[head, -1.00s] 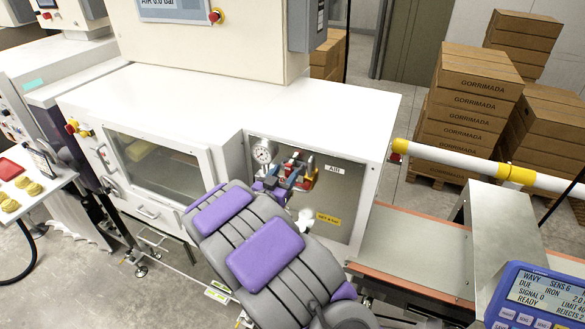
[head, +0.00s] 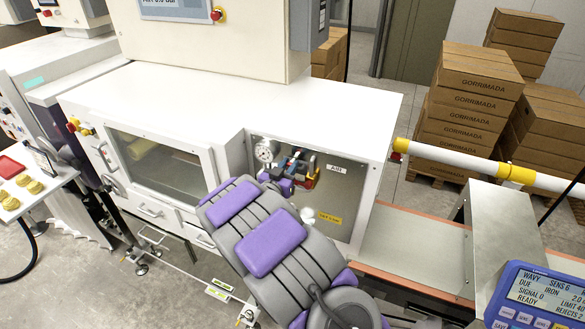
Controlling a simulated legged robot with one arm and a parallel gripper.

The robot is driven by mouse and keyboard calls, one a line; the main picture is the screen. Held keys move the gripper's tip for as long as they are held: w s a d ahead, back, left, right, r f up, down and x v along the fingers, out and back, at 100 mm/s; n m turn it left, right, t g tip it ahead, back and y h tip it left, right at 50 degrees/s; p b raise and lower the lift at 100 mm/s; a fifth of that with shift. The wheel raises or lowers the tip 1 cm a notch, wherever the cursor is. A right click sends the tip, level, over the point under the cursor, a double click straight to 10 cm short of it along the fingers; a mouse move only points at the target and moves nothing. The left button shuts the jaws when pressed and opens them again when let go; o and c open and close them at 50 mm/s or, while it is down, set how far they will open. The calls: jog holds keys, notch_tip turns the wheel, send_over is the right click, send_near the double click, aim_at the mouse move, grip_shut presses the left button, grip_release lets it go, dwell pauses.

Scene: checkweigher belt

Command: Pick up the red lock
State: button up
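Small red parts (head: 311,179) show at the air fittings in the recessed panel of the white machine, beside the AIR label. They are too small and crowded to tell which is the red lock. My gripper (head: 286,178) is at these fittings, just left of the red parts, at the far end of my grey and purple arm. Its fingertips are mostly hidden by the arm and blend with the fittings. I cannot tell whether it touches anything or is open or shut.
A round gauge (head: 266,152) sits left of the fittings. A yellow label (head: 329,218) is lower right on the panel. The white machine cabinet (head: 240,95) surrounds the recess. A conveyor belt (head: 415,250) and a blue display unit (head: 540,297) are at right.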

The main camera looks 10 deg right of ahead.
jog(key=shift+a, duration=0.1)
grip_shut()
jog(key=shift+s+a+r, duration=0.1)
jog(key=shift+s+r, duration=0.05)
jog(key=shift+r, duration=0.35)
notch_tip(320, 180, up, 6)
jog(key=r, duration=0.1)
jog(key=f+b+v, duration=0.1)
jog(key=v, duration=1.8)
jog(key=shift+s+a+b, duration=0.15)
jog(key=shift+s+b, duration=0.15)
jog(key=shift+s+a+p, duration=0.2)
jog(key=shift+p, duration=0.25)
